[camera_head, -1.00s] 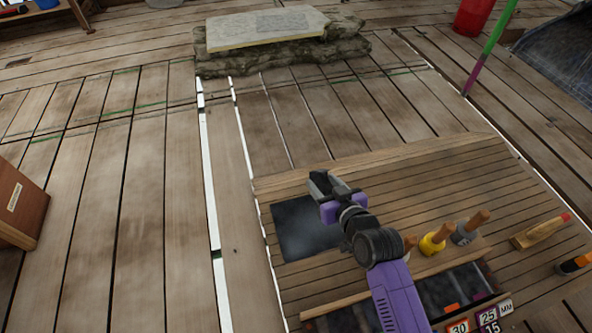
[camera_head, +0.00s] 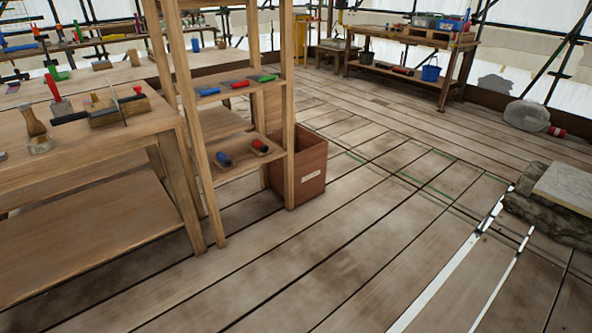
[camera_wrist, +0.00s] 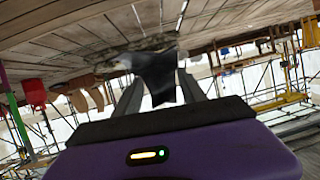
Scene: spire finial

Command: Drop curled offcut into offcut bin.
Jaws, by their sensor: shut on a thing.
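The curled offcut (camera_wrist: 156,72) is a dark, bent piece between the fingertips of my gripper (camera_wrist: 160,88) in the wrist view. The gripper is shut on it and holds it up in the air. Neither my gripper nor the offcut shows in the head view. A reddish-brown open box with a pale label (camera_head: 308,168), which looks like the offcut bin, stands on the floor behind the wooden shelf rack in the head view. Its left part is hidden by a rack post, and its inside is mostly hidden. My gripper's distance from it cannot be told.
The rack (camera_head: 288,120) with several small tools stands left of the box. A workbench (camera_head: 70,150) is at the left. A far bench (camera_head: 410,40) holds bins. A stone block (camera_head: 568,190) lies at the right. The plank floor (camera_head: 380,230) between is clear.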

